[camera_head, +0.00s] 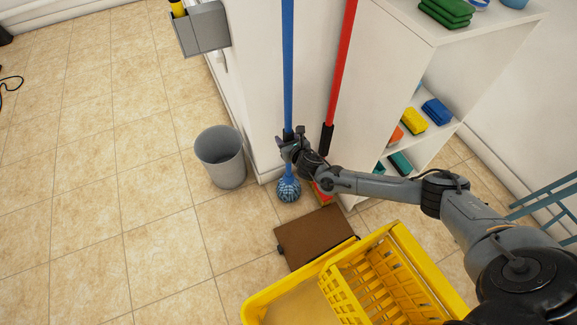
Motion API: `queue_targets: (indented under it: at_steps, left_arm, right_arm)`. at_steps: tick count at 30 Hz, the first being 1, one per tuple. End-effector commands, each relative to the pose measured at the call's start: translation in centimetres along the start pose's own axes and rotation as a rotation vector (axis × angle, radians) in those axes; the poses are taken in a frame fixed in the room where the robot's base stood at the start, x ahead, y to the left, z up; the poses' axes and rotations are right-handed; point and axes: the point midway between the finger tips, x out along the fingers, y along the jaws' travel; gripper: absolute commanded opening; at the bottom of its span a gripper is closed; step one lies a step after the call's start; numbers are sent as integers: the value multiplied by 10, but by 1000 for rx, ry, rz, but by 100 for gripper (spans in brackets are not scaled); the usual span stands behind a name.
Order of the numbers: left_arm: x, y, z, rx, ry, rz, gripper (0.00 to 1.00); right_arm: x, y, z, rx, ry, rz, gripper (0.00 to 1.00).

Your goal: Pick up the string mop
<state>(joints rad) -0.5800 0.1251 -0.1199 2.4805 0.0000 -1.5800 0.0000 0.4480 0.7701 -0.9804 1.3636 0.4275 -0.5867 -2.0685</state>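The string mop stands upright against the white wall panel. Its long blue handle (288,65) runs up out of view, and its blue and white string head (288,189) hangs low near the floor. My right gripper (287,145) is at the lower part of the blue handle, just above the head, and overlaps it. The gripper hides that stretch of handle, so I cannot tell whether the fingers are closed on it. My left gripper is not in view.
A red-handled tool (342,65) stands just right of the mop. A grey bin (221,158) is to the left. A yellow wringer bucket (262,298) and a brown box (312,237) are in front. A white shelf (480,55) is at right.

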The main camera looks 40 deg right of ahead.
Motion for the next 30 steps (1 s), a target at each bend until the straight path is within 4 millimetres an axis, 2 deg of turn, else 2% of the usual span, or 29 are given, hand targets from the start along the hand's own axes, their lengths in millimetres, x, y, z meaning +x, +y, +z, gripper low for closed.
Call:
queue_targets:
  at_steps: [1,6,9,20,30]
  left_arm:
    - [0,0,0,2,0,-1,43]
    - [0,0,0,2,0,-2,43]
    - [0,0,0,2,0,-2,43]
    - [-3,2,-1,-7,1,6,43]
    - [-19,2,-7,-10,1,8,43]
  right_arm:
    - [0,0,0,0,0,0,39]
    - [0,0,0,-1,0,0,13]
    - [0,0,2,1,-3,0,2]
    - [-1,0,4,1,-2,0,2]
    - [-10,-1,25,1,-3,-1,2]
